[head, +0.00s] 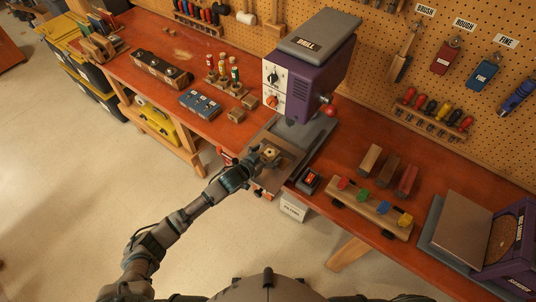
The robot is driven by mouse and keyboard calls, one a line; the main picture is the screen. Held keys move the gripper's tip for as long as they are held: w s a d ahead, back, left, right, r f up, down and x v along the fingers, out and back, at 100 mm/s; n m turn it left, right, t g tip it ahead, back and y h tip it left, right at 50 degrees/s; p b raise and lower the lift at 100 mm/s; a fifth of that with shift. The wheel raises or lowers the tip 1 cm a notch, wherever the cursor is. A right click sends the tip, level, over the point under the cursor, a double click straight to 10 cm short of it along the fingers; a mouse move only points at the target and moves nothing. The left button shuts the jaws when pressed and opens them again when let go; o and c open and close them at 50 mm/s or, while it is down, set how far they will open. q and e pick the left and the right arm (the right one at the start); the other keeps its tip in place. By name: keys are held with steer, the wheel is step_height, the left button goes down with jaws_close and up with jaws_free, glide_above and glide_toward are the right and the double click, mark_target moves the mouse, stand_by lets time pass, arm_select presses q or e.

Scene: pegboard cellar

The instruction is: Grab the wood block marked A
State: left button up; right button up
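My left arm reaches in from the lower left, and my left gripper (262,160) is over the drill press's base plate at the bench's front edge. A small tan wood block (270,152) with a dark mark on top is right at its fingertips. I cannot tell whether the fingers are closed on it or only beside it, and the mark is too small to read. Two more small wood blocks, a nearer one (236,115) and a farther one (250,101), lie on the bench left of the drill press. No letter is readable on them. My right gripper is not in view.
The purple drill press (305,75) stands just behind the gripper. A red-buttoned switch box (309,180) is close on its right, then a wooden rack with coloured pieces (370,207). A blue box (200,104) lies to the left. Open floor (70,200) is at left.

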arm_select(q)
steer(key=shift+d, duration=0.45)
steer(key=c, duration=1.2)
steer(key=shift+o, duration=0.2)
steer(key=shift+a+r, duration=0.1)
